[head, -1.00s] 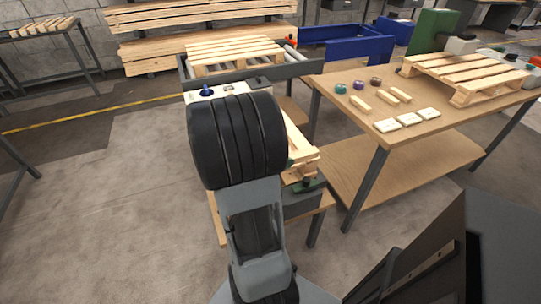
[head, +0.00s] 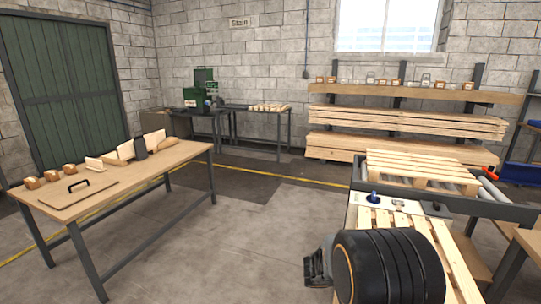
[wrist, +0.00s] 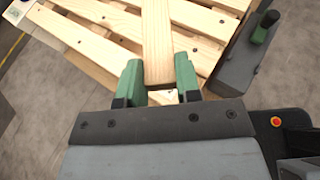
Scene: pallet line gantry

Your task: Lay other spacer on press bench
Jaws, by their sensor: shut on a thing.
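My gripper (wrist: 158,78) shows in the wrist view, its two green fingers shut on a pale wooden spacer (wrist: 157,42). The spacer sticks out forward from between the fingers, above the slats of a pallet (wrist: 100,45); the gap below it is hard to judge. In the head view my arm hides the held spacer. A dark bench (head: 180,112) stands against the back wall with a green press (head: 203,88) on it, far from my gripper. Several pale wooden pieces (head: 270,107) lie on the dark-legged table (head: 240,109) beside it.
A wooden worktable (head: 120,184) with a board, blocks and several small pieces stands at the left. A roller conveyor (head: 500,205) with a pallet (head: 420,168) is at the right. Timber racks (head: 405,120) line the back wall. The floor (head: 235,225) between is clear.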

